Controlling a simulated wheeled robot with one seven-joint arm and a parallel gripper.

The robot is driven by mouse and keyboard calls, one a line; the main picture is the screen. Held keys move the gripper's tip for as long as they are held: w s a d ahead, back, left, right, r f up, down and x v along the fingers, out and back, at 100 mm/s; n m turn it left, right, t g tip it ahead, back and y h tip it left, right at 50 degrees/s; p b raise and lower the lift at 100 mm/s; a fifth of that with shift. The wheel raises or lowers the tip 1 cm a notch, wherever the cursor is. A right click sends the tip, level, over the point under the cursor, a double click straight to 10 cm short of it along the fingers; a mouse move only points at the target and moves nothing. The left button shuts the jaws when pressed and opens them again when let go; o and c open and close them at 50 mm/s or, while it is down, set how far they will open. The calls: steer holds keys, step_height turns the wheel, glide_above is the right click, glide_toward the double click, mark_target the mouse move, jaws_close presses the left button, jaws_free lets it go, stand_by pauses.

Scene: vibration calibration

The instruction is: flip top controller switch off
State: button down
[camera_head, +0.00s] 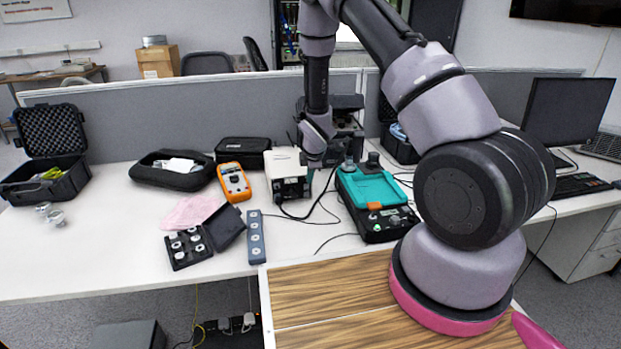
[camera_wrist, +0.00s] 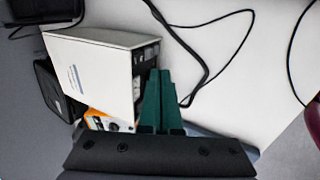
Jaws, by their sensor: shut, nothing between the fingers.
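A white controller box with a dark front panel (camera_head: 285,163) stands on the white table near its middle. The box fills the upper left of the wrist view (camera_wrist: 92,68), with its panel of dark fittings on the right side. The switch itself is too small to make out. My gripper (camera_wrist: 160,73) has green fingers that are shut together and empty. Their tips overlap the right edge of the panel in the wrist view; I cannot tell whether they touch it. In the head view the fingers are not clearly visible; my wrist is just right of the box.
A teal-topped calibrator (camera_head: 372,187) stands right of the box. An orange multimeter (camera_head: 234,182) and a black case (camera_head: 243,151) are to its left. A grey strip (camera_head: 255,237) lies in front. Black cables (camera_wrist: 228,45) cross the table beside the box.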

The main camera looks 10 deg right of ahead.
step_height(320, 180, up, 10)
steer(key=s, duration=0.1)
steer(key=shift+s, duration=0.4)
steer(key=shift+f, duration=0.1)
steer(key=s+d+r+m, duration=0.2)
steer(key=s+r+m, duration=0.2)
steer(key=r, duration=0.4)
steer(key=s+d+r+m+t, duration=0.1)
steer(key=s+d+r+m, duration=0.2)
steer(key=r, duration=0.5)
steer(key=s+d+r+m, duration=0.1)
steer(key=s+r+m, duration=0.35)
steer(key=r, duration=0.45)
steer(key=s+r+m, duration=0.3)
steer(key=s, duration=0.3)
steer(key=s+r+m+y, duration=0.1)
steer(key=s+r+m, duration=0.2)
steer(key=s, duration=0.3)
steer(key=s+r+m+t+y, duration=0.1)
steer(key=s+r+m, duration=0.3)
steer(key=s+m, duration=0.1)
steer(key=shift+s, duration=0.85)
steer(key=shift+d+r, duration=0.1)
